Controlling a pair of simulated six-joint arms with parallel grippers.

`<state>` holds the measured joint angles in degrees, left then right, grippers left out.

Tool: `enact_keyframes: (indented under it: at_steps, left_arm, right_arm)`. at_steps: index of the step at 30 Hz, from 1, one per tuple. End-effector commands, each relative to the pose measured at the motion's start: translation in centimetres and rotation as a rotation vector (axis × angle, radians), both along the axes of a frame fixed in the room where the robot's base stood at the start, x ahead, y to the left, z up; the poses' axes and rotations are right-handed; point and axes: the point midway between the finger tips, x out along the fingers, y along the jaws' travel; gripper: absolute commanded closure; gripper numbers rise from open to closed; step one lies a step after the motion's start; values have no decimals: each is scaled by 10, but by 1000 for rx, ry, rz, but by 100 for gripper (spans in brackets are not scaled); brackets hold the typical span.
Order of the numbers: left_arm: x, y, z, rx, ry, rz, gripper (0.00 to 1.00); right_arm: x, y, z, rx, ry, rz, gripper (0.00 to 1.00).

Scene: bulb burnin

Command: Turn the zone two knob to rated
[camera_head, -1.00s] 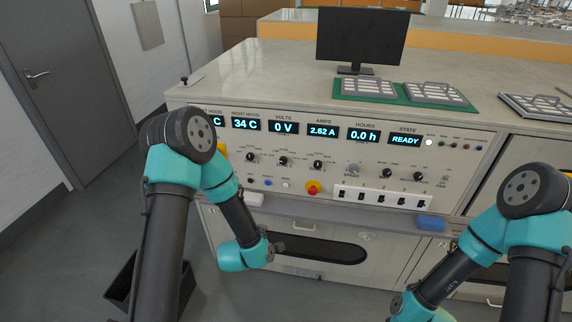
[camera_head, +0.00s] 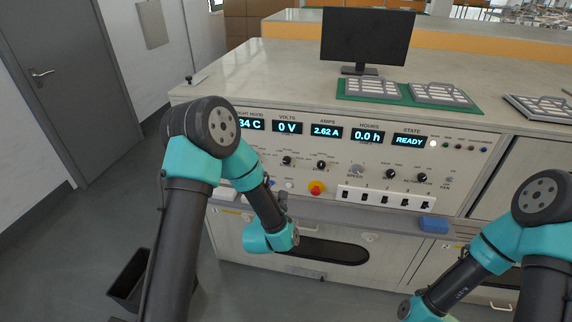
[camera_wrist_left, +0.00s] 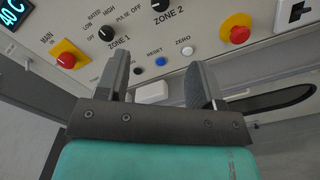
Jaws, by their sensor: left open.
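The zone two knob (camera_wrist_left: 160,5) is black and sits at the top edge of the left wrist view, partly cut off, above its ZONE 2 label. In the head view it appears to be the small black knob (camera_head: 286,160) just right of my left arm. My left gripper (camera_wrist_left: 160,62) is open and empty, its two fingers apart in front of the panel, below the knob and not touching it. In the head view its fingers are mostly hidden behind my arm. My right gripper is out of view; only its arm shows at lower right.
The zone 1 knob (camera_wrist_left: 107,33), blue reset button (camera_wrist_left: 155,62) and white zero button (camera_wrist_left: 187,50) are close to the fingers. A red stop button (camera_head: 316,188) and a switch strip (camera_head: 385,198) lie right. A blue block (camera_head: 433,224) rests on the ledge.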

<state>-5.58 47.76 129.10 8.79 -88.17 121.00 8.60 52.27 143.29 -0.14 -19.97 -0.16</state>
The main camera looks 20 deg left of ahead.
Motion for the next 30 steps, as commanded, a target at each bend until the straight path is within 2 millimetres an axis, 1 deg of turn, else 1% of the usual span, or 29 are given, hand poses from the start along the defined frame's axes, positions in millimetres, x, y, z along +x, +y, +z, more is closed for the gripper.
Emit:
enact_keyframes:
  at_steps: [5,8,30]
  left_arm:
    - [8,1,0,1,0,0,39]
    - [19,1,0,1,-1,1,39]
    - [137,9,-1,2,-1,1,39]
  right_arm:
    - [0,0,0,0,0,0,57]
    - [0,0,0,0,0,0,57]
    - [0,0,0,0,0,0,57]
